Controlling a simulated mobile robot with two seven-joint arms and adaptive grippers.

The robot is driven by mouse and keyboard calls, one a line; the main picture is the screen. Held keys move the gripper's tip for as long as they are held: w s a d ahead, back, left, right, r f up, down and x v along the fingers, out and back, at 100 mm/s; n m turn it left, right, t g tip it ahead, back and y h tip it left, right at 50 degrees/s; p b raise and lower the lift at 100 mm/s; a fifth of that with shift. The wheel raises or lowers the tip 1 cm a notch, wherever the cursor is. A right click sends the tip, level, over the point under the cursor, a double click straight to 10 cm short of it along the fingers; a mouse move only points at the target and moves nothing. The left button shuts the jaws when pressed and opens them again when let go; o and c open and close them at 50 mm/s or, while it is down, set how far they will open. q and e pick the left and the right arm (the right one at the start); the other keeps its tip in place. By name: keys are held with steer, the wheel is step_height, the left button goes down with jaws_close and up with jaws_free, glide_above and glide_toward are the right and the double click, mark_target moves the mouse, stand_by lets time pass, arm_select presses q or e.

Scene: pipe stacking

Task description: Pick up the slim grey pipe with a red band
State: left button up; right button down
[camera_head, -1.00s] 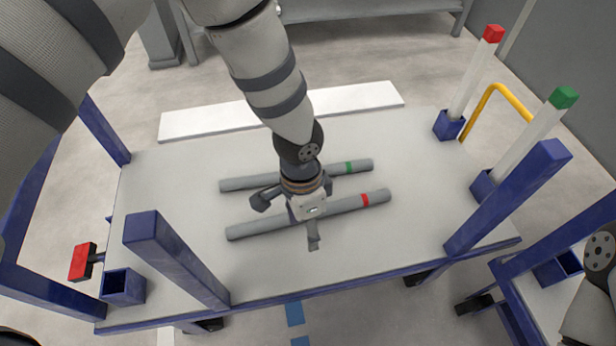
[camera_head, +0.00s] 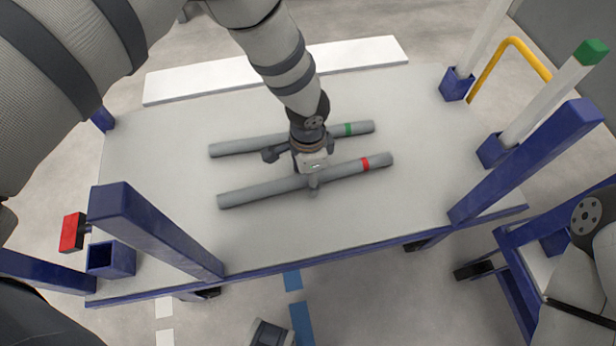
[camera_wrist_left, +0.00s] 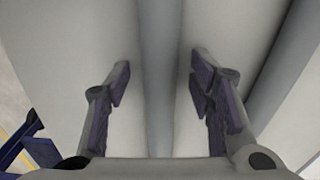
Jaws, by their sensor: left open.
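The slim grey pipe with a red band (camera_head: 252,193) lies on the table, the nearer of two similar pipes. My left gripper (camera_head: 302,176) comes down over its middle, with one finger showing at the pipe's near side. In the left wrist view the open fingers (camera_wrist_left: 160,75) stand on either side of a grey pipe (camera_wrist_left: 158,90), with gaps on both sides. This seems to be the red-banded pipe, but no band shows there. The pipe with a green band (camera_head: 240,146) lies behind it, partly hidden by the gripper.
The pale table (camera_head: 400,215) has blue corner posts (camera_head: 155,235). White uprights with green (camera_head: 590,52) tops stand in blue sockets at the right. A red block (camera_head: 73,232) and an empty blue socket (camera_head: 110,260) are at the left. The table's near middle is clear.

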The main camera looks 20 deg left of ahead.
arm_select(q)
jaws_close()
